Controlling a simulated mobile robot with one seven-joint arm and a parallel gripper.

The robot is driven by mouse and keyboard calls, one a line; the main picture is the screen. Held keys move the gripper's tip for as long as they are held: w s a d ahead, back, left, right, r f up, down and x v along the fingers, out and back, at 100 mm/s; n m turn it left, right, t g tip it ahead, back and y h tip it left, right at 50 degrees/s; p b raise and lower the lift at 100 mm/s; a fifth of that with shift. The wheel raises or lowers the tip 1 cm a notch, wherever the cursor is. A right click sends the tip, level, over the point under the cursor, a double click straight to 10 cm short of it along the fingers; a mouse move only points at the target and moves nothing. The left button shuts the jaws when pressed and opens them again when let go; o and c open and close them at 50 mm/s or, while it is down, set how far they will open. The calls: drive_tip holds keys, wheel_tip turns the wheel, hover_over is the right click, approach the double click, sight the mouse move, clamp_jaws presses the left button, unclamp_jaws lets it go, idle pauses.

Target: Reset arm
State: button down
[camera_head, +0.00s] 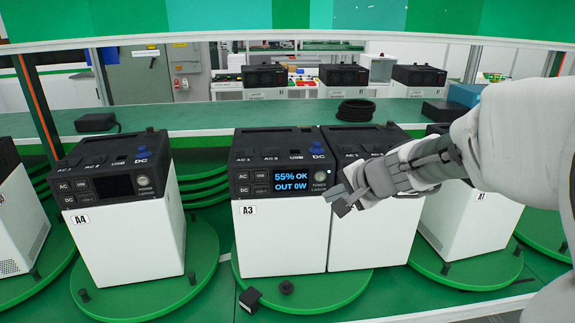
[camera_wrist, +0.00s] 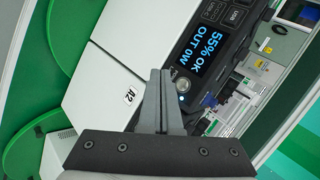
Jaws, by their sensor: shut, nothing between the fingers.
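My gripper (camera_head: 347,198) is in front of the upper front of the power station labelled A2 in the wrist view, right of station A3 (camera_head: 280,240) in the head view. Its two fingers (camera_wrist: 160,85) are together with nothing between them. It covers part of the control panel of A2 (camera_head: 370,242). A3 has a lit display (camera_head: 290,184) reading 55% OK, OUT 0W; this display also shows in the wrist view (camera_wrist: 203,50). I cannot tell whether the fingers touch a station. My arm comes in from the right.
Station A4 (camera_head: 130,240) stands at left with a dark display, A1 (camera_head: 462,222) at right, partly behind my arm. They stand on green turntables (camera_head: 200,290). A small black block (camera_head: 250,298) lies in front of A3. A coiled black cable (camera_head: 356,110) lies on the green shelf behind.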

drive_tip(key=s+a+r+n+g, duration=0.1)
drive_tip(key=s+a+n, duration=0.15)
drive_tip(key=s, duration=0.45)
drive_tip(key=s+a+r+n+g, duration=0.1)
drive_tip(key=s+a+n, duration=0.1)
drive_tip(key=s+n, duration=0.3)
drive_tip(key=s+d+f+n+h, duration=0.1)
drive_tip(key=s+d+h, duration=0.1)
drive_tip(key=s, duration=0.4)
drive_tip(key=s+d+f+n+g+h, duration=0.1)
drive_tip(key=s+n, duration=0.1)
drive_tip(key=s, duration=0.5)
drive_tip(key=shift+d+h, duration=0.35)
drive_tip(key=shift+h, duration=0.05)
drive_tip(key=shift+d, duration=0.15)
